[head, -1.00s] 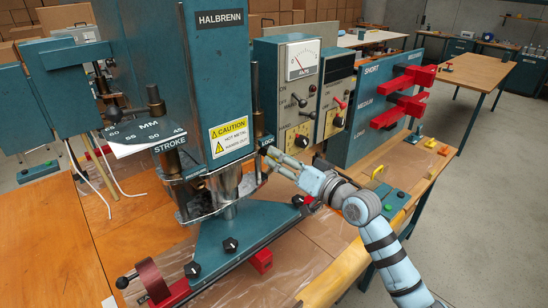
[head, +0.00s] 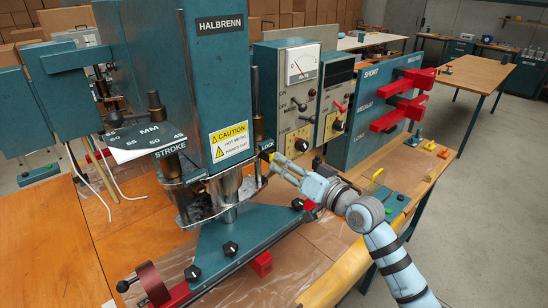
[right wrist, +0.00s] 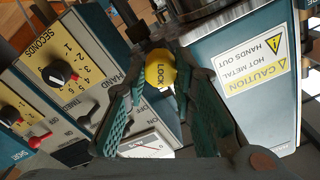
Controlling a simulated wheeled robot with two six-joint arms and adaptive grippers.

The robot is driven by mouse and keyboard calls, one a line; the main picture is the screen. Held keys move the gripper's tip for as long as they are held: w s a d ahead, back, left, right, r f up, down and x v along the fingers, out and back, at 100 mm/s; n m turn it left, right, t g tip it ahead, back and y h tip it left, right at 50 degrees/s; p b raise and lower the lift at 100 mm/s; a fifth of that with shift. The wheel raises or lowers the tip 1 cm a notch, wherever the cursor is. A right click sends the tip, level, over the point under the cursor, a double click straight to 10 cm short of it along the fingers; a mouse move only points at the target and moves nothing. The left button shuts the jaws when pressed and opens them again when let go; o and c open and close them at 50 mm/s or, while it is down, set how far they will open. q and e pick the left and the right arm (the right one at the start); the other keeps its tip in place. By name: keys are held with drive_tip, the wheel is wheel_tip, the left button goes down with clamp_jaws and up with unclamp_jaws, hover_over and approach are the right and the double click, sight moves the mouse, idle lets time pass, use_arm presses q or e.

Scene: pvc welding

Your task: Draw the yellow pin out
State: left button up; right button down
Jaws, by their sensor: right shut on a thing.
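The yellow pin shows as a round yellow knob marked LOCK (right wrist: 160,72) in the right wrist view. It sits between the two green-padded fingers of my right gripper (right wrist: 152,95), which is shut on it. In the head view my right gripper (head: 277,166) reaches from the right to the side of the teal press (head: 215,90), just below the LOCK label (head: 267,145). The fingers mostly hide the pin there. I cannot tell how far its shaft sits in the press. My left gripper is not in view.
A control box (head: 300,100) with a meter, knobs and switches stands right of the press. A teal board (head: 365,125) with red handles stands farther right. A caution sign marks hot metal on the press.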

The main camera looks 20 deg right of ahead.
drive_tip(key=shift+s, duration=0.2)
drive_tip(key=p+v, duration=0.1)
drive_tip(key=v, duration=0.2)
drive_tip(key=shift+p, duration=0.3)
drive_tip(key=shift+b+x, duration=1)
drive_tip(key=shift+x, duration=1.1)
drive_tip(key=c, duration=1.3)
unclamp_jaws()
drive_tip(key=shift+w, duration=0.1)
